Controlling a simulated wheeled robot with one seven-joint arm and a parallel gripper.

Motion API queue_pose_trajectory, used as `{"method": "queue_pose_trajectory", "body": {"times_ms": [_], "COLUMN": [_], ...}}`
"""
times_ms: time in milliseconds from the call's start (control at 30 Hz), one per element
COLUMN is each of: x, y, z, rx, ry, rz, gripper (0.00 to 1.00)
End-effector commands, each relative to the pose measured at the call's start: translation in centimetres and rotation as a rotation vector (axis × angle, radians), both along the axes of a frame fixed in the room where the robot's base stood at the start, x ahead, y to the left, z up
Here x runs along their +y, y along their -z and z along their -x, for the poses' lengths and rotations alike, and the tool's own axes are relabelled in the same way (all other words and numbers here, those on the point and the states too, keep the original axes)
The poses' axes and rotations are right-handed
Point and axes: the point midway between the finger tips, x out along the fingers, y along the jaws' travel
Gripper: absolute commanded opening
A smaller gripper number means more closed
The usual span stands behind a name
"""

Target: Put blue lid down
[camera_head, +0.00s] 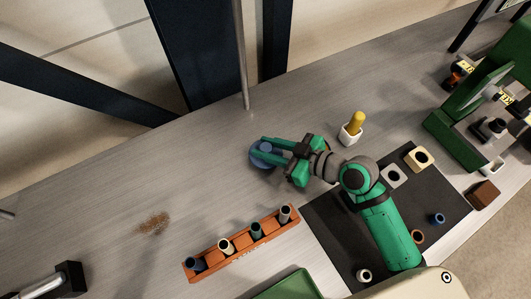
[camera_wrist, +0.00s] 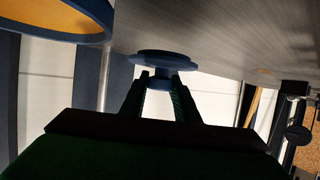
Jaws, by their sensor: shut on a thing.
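The blue lid (camera_head: 262,160) is a round disc at the end of my arm in the head view, above or at the bench top left of the white cup. In the wrist view the blue lid (camera_wrist: 163,62) sits between my fingertips, its flat disc beyond them. My gripper (camera_wrist: 160,80) is shut on the lid's narrower part. It also shows in the head view (camera_head: 268,153), with green fingers reaching left. I cannot tell whether the lid touches the bench.
A white cup (camera_head: 350,134) with a yellow item stands right of the gripper. An orange rack (camera_head: 222,259) with several cylinders lies below. A dark mat (camera_head: 330,228) holds small parts. Green equipment (camera_head: 455,130) stands at right. The bench (camera_head: 120,200) left of the lid is mostly clear.

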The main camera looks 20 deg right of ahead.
Motion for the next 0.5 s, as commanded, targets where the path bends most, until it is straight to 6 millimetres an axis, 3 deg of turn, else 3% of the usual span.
{"method": "queue_pose_trajectory", "body": {"times_ms": [300,500], "x": [0.1,0.1], "y": [3.5,3.6], "z": [0.0,0.0], "rx": [0.002,-0.001], "ry": [-0.001,-0.002], "rz": [-0.002,-0.001], "gripper": [0.06,0.06]}}
